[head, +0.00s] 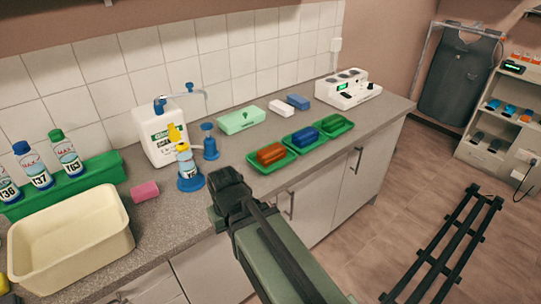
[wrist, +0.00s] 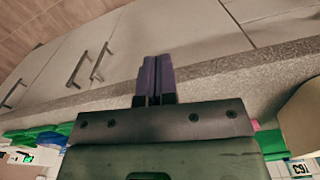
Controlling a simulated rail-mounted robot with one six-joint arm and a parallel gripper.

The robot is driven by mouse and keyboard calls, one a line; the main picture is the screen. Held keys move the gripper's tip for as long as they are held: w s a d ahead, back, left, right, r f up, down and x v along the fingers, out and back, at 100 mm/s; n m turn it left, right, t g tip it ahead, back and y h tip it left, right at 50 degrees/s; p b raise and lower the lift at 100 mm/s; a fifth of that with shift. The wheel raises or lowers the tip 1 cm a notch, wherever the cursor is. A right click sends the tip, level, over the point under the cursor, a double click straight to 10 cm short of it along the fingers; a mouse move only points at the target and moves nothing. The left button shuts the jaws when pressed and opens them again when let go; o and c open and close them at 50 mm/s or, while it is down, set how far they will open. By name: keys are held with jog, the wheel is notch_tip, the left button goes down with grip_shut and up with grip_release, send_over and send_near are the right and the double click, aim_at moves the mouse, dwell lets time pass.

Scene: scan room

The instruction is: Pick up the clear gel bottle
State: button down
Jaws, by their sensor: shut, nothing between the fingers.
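A clear bottle with a yellow top (head: 184,158) stands upright in a blue ring-like base on the counter in the head view; it may be the gel bottle, but I cannot read its label. Several numbered bottles with blue or green caps, such as bottle 137 (head: 33,167), stand in a green rack (head: 98,174) at the left. My gripper (head: 224,181) is at the counter's front edge, right of the yellow-topped bottle and apart from it. In the wrist view its fingers (wrist: 155,63) are together and empty.
A cream basin (head: 70,250) fills the front left of the counter. A pink block (head: 145,191), white jug (head: 158,135) and blue pump (head: 209,143) surround the yellow-topped bottle. Coloured trays, including the front green tray (head: 285,164), lie to the right.

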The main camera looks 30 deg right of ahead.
jog(key=c, duration=1.8)
grip_release()
jog(key=o, duration=1.6)
